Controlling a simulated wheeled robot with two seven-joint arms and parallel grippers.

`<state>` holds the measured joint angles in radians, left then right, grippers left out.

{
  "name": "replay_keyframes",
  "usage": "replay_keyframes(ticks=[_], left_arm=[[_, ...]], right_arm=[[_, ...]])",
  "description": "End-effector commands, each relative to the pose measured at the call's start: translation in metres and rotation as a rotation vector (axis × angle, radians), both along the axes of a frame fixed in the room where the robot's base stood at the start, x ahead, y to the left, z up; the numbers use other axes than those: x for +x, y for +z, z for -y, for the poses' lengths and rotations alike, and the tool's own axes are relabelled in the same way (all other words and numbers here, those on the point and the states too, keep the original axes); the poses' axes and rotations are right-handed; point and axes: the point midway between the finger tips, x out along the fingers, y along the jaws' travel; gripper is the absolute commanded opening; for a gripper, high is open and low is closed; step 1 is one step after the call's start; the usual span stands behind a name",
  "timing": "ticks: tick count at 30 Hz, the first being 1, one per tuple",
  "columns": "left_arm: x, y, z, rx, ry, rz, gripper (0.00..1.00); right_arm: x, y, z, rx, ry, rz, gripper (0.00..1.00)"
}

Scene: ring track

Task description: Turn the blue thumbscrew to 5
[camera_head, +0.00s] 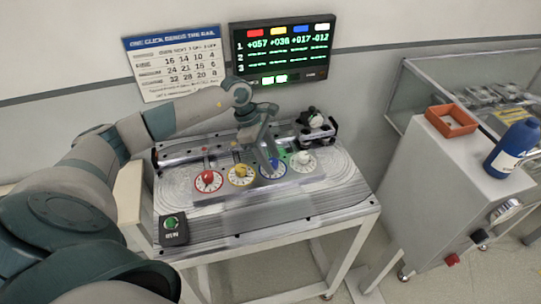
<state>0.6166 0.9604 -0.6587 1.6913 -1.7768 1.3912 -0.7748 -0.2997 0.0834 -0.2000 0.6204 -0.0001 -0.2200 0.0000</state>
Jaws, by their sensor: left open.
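The blue thumbscrew (274,168) sits third in a row of dials on the table. Its white face has a blue rim, and its numbers are too small to read. My left gripper (268,158) points down right over it with open fingers, covering part of the knob. I cannot tell whether the fingers touch it. The display (283,50) on the wall shows +057, +038, +017 and -012 in row 1 under red, yellow, blue and white blocks. My right gripper is out of view.
Red (208,180), yellow (241,174) and white (303,159) thumbscrews stand close beside the blue one. A green button box (173,229) is at the table's front left. A black-and-white device (315,126) stands at the back right. A printed chart (174,64) hangs behind.

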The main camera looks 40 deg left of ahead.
Motion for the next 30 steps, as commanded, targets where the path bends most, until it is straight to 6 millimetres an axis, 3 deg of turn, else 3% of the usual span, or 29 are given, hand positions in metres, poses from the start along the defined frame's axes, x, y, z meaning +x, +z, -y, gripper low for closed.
replay_keyframes(ticks=[8, 14, 30], left_arm=[[0.0, -0.001, 0.0, 0.0, 0.0, 0.001, 0.46], [0.0, -0.001, 0.0, 0.0, 0.0, 0.0, 0.04], [-0.001, -0.003, -0.001, 0.002, 0.091, 0.002, 0.05]], right_arm=[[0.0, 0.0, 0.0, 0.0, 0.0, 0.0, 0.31], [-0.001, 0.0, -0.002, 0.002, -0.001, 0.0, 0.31], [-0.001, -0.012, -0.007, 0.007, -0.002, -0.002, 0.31]])
